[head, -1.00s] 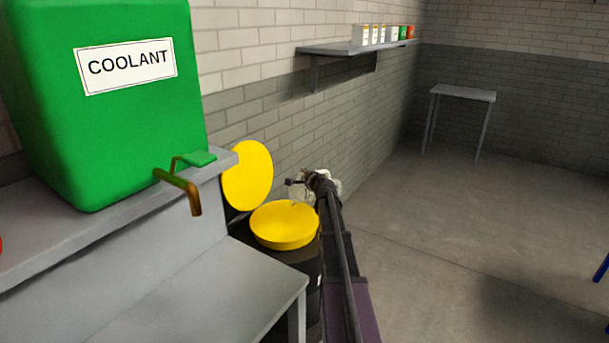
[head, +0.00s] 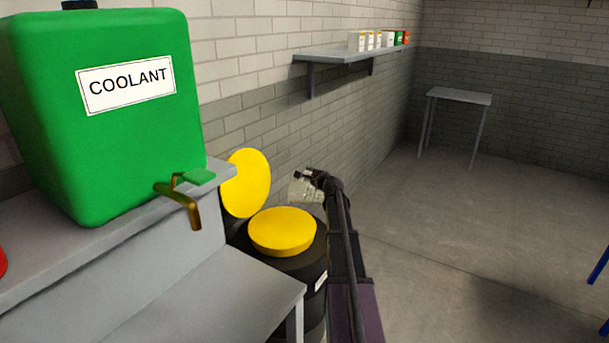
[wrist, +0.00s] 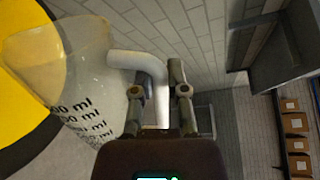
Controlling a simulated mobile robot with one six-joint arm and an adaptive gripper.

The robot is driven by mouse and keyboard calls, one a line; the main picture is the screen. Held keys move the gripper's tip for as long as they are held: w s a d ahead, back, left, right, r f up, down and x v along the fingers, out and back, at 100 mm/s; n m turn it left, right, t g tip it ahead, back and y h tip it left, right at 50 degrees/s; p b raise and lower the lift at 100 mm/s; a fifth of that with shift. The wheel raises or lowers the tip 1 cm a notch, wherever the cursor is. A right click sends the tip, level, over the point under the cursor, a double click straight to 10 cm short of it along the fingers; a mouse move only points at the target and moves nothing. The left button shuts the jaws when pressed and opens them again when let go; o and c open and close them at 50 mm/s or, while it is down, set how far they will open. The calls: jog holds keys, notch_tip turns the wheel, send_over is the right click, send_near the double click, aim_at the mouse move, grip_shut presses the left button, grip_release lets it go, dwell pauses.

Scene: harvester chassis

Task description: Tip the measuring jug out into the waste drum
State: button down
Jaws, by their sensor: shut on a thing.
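The clear measuring jug (wrist: 82,85) has black ml markings and a white handle (wrist: 152,75). My gripper (wrist: 160,88) is shut on that handle, with one finger on either side. In the head view the jug (head: 303,190) hangs from my gripper (head: 318,180) beyond the yellow top of the waste drum, apart from it. The black waste drum (head: 305,268) has a round yellow top (head: 282,231). Yellow shows through and behind the jug in the wrist view; I cannot tell whether the jug holds liquid. Its exact tilt is unclear.
A yellow disc-shaped lid (head: 247,183) stands upright behind the drum. A grey bench (head: 190,300) and a green coolant tank (head: 110,120) with a brass tap are at left. A wall shelf (head: 350,55) holds small boxes.

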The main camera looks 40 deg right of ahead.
jog(key=shift+s+d+r+m+p, duration=0.2)
jog(key=shift+d+r+m+p, duration=0.3)
jog(key=shift+d+r+m, duration=0.3)
jog(key=shift+s+d+r+m+t+y+p, duration=0.15)
jog(key=shift+d+r+m+t+y, duration=0.1)
jog(key=shift+d+m, duration=0.35)
jog(key=shift+s+d+r+m+t+y+p, duration=0.1)
jog(key=shift+d+r+m+t+y+p, duration=0.1)
jog(key=shift+d+m, duration=0.35)
jog(key=shift+d+f+m, duration=0.1)
jog(key=shift+d+m, duration=0.15)
jog(key=m+b, duration=0.1)
jog(key=d+m+b, duration=0.1)
jog(key=shift+s+d+f+m+y, duration=0.15)
jog(key=shift+f+m+y, duration=0.1)
jog(key=shift+f+m, duration=0.15)
jog(key=shift+d+f+m+t+b, duration=0.1)
jog(key=shift+f+m+t+b, duration=0.15)
jog(key=shift+m+b, duration=0.15)
notch_tip(320, 180, down, 3)
jog(key=m+b, duration=0.3)
jog(key=shift+r+t+y+b, duration=0.1)
jog(key=shift+t+y+b, duration=0.2)
jog(key=shift+b, duration=0.05)
jog(key=shift+a+f+m+b, duration=0.2)
jog(key=shift+f+m+b, duration=0.25)
jog(key=shift+m+b, duration=0.25)
jog(key=shift+r, duration=0.1)
